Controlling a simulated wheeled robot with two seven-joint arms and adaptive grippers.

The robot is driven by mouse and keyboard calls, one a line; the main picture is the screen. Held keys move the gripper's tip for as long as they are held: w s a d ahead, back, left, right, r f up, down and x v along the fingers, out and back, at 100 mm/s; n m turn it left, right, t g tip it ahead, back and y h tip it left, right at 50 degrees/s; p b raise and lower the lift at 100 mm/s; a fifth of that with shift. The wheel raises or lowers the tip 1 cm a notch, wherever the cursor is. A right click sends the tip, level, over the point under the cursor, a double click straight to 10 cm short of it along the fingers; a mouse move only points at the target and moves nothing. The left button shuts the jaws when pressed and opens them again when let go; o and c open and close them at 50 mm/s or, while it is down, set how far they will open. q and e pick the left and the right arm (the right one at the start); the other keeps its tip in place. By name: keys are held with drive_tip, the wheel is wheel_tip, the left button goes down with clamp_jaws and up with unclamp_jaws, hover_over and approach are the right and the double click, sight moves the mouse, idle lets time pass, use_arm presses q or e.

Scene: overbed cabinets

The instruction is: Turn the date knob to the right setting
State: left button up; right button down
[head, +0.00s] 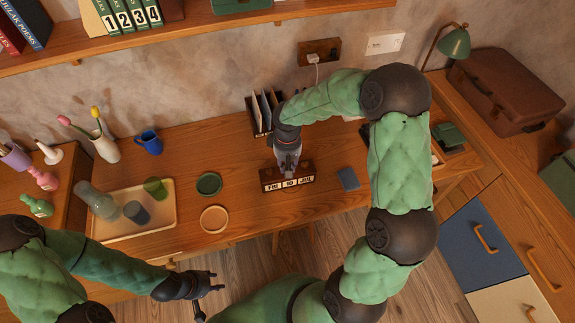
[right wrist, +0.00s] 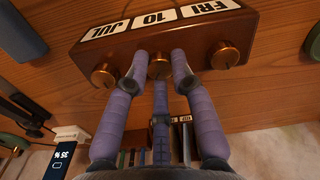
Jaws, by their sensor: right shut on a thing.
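A brown wooden block calendar (head: 287,181) stands on the desk and reads FRI 10 JUL. In the right wrist view the calendar (right wrist: 165,28) appears upside down, with three brass knobs. The middle knob, the date knob (right wrist: 159,66), is below the 10 panel. The purple fingers of my right gripper (right wrist: 159,72) are closed around it from both sides, with a third finger below. In the head view my right gripper (head: 288,166) is behind the calendar and hides the knobs. My left gripper (head: 218,283) is open and empty in front of the desk edge.
A tray (head: 160,222) with cups lies on the left of the desk. A file holder (head: 262,112) stands behind.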

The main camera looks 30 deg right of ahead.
drive_tip(key=c, duration=1.1)
unclamp_jaws()
drive_tip(key=shift+o, duration=0.2)
wheel_tip(320, 180, up, 12)
